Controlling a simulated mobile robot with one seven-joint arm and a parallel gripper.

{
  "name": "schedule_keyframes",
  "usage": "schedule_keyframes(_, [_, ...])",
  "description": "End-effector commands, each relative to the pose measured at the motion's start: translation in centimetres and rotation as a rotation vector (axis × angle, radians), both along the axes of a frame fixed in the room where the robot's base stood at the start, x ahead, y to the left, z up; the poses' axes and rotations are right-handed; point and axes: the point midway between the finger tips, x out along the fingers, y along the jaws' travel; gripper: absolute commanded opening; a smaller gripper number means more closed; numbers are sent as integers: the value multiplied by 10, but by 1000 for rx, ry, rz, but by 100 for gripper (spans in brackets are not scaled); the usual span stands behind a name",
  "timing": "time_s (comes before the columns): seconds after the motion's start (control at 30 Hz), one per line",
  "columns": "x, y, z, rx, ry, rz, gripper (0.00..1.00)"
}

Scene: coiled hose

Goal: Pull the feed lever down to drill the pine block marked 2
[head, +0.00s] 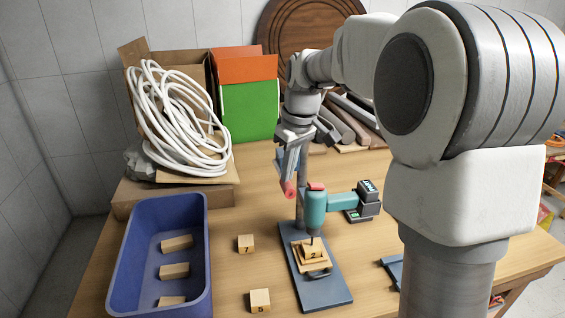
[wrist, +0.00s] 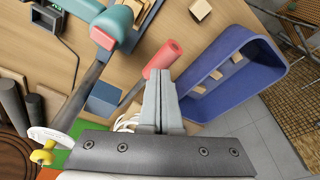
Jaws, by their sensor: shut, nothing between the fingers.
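The drill press has a teal drill (head: 316,209) on a post above a blue base (head: 328,290). A pine block (head: 313,250) sits on the base directly under the bit; its mark is too small to read surely. The feed lever's red grip (head: 289,188) sticks out left of the drill, and it also shows in the wrist view (wrist: 164,55). My gripper (head: 291,172) is shut and empty, its fingertips right at the red grip. In the wrist view the closed fingertips (wrist: 160,76) overlap the grip's near end; I cannot tell whether they touch.
A blue bin (head: 205,265) holding several pine blocks stands at the left. Loose blocks (head: 246,244) and (head: 260,300) lie between bin and drill. A coiled white hose (head: 178,118) leans on cardboard behind, beside a green panel (head: 249,110). My arm fills the right side.

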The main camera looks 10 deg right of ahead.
Motion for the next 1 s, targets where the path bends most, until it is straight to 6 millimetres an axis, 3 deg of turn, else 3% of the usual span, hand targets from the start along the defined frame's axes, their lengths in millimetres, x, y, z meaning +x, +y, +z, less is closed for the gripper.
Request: schedule_keyframes(1.0, [0, 0, 43, 0, 0, 0, 0])
